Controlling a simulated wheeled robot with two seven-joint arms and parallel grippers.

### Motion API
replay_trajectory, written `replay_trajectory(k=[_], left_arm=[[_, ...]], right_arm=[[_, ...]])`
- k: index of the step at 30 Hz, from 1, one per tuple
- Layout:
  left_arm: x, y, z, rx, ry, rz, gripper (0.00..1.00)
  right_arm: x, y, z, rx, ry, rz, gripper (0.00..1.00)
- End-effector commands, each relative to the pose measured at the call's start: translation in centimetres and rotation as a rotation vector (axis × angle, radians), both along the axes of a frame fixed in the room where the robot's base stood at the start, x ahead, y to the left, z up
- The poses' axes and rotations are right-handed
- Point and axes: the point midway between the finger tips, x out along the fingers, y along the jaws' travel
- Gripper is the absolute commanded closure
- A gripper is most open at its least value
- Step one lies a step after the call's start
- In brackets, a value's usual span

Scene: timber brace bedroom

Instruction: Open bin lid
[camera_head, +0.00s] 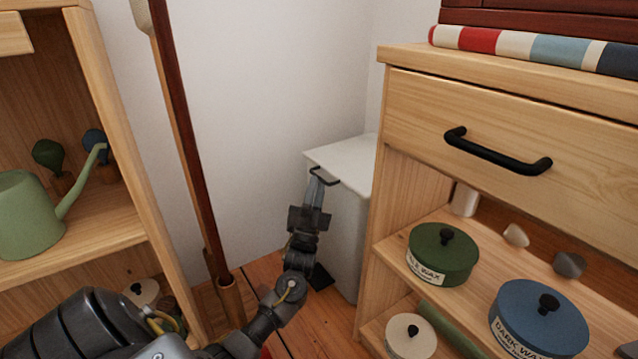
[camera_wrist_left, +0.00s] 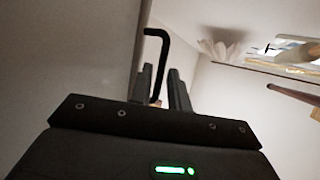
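The bin (camera_head: 345,225) is a pale grey box with a white lid (camera_head: 345,155), standing in the corner. The lid looks closed. A black bar handle (camera_head: 325,177) is at its front edge. My left gripper (camera_head: 316,186) reaches up to this handle from below. In the left wrist view the handle (camera_wrist_left: 157,36) runs down between the two fingers (camera_wrist_left: 162,88). The fingers stand apart, with a gap beside the bar, so the gripper looks open around it. Whether either finger touches the bar is unclear. My right gripper is not in view.
A wooden cabinet (camera_head: 425,82) with a drawer and shelved tins stands close on the bin's right. A shelf (camera_head: 105,235) with a green watering can (camera_head: 30,215) is at the left. A dark red pole (camera_head: 185,150) leans there. White wall lies behind.

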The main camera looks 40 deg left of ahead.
Motion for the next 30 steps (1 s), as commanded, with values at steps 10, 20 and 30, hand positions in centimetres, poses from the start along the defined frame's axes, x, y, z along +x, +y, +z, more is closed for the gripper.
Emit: replay_trajectory(k=[10, 20, 30], left_arm=[[1.8, 0.7, 2.3, 0.0, -0.001, 0.0, 0.82], [1.9, 0.7, 2.4, 0.0, 0.0, 0.0, 0.93], [1.9, 0.7, 2.3, 0.0, 0.0, 0.0, 1.0]], right_arm=[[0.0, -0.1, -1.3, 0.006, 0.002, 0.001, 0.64], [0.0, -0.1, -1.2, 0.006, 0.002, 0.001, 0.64], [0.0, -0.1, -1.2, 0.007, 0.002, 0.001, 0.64]])
